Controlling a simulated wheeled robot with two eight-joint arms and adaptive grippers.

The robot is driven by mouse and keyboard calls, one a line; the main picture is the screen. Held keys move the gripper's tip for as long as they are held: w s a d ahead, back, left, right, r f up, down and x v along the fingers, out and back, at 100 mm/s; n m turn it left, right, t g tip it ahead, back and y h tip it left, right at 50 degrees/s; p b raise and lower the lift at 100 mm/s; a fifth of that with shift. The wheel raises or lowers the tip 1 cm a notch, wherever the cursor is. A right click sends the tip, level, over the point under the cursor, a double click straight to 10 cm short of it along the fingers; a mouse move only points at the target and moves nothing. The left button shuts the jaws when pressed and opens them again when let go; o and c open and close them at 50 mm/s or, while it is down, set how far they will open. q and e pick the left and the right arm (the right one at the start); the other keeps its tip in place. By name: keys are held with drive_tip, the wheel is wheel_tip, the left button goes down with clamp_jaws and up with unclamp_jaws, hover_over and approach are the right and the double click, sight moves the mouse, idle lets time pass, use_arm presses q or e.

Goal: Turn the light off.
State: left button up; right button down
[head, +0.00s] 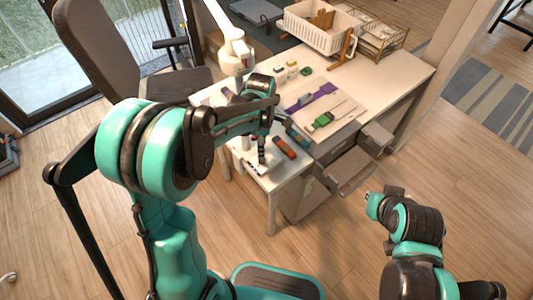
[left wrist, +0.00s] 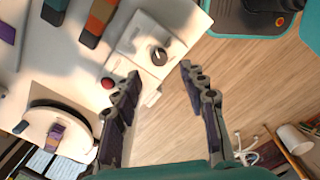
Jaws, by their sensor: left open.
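A white desk lamp (head: 236,55) with a jointed arm stands at the table's far left side; I cannot tell for certain whether it is lit. In the left wrist view a pale control box with a dark round knob (left wrist: 159,57) lies near the table edge. A red round button (left wrist: 108,83) sits beside it. My left gripper (head: 263,150) is over the table's near left corner. In the left wrist view it is open (left wrist: 161,70), with its fingertips apart below the knob and nothing between them. My right gripper (head: 374,205) is out over the floor; its jaw opening is unclear.
The white table (head: 400,75) holds a purple strip (head: 312,96), a green tool (head: 322,120) and a white basket (head: 318,30). An open drawer (head: 350,172) juts out at its front. An office chair (head: 105,45) stands behind left. Floor at right is clear.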

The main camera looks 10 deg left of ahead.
sight(262, 160)
use_arm(q)
wheel_tip(262, 160, down, 7)
drive_tip(key=shift+r+b, duration=0.1)
drive_tip(key=shift+b, duration=1.1)
clamp_jaws()
